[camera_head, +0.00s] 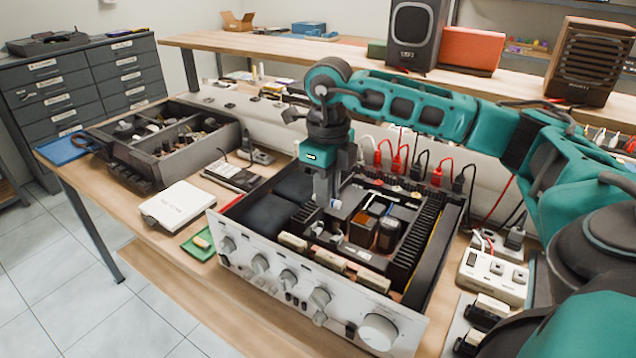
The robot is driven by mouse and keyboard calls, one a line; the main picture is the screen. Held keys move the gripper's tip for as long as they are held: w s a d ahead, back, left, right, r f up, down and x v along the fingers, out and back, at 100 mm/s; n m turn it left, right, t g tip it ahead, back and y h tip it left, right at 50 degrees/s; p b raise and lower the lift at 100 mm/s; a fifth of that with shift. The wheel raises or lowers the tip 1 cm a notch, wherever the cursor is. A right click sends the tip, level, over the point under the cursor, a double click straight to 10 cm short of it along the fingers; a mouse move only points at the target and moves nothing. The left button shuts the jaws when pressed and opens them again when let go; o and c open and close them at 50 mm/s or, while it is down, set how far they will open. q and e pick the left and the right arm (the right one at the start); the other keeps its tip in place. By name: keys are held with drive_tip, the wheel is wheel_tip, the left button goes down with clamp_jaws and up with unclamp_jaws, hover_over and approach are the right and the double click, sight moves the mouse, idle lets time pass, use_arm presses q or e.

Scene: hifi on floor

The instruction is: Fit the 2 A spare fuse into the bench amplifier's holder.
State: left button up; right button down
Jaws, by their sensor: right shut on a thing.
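The bench amplifier (380,309) stands on the bench with its top off, its silver front panel with knobs facing me. My right gripper (327,204) reaches down into the open chassis, left of the dark capacitors (363,230). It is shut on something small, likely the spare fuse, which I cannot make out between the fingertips. The fuse holder cannot be told apart among the small parts below the gripper. I cannot tell whether the fingertips touch anything there. My left gripper is not in view.
A white box (178,206) and a green tray (199,246) with a small pale thing lie left of the amplifier. A divided dark parts box (160,147) stands farther left. Red and black leads (437,176) run behind the chassis. A white socket block (493,277) lies at the right.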

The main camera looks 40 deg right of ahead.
drive_tip(key=shift+s+f+b, duration=0.15)
drive_tip(key=shift+f+b, duration=0.2)
drive_tip(key=shift+f, duration=0.55)
wheel_tip(320, 180, down, 4)
drive_tip(key=b, duration=0.3)
drive_tip(key=shift+r, duration=0.15)
drive_tip(key=shift+f+b, duration=0.2)
drive_tip(key=shift+b, duration=0.1)
drive_tip(key=shift+f+b, duration=0.5)
drive_tip(key=shift+f, duration=0.25)
idle(0.8)
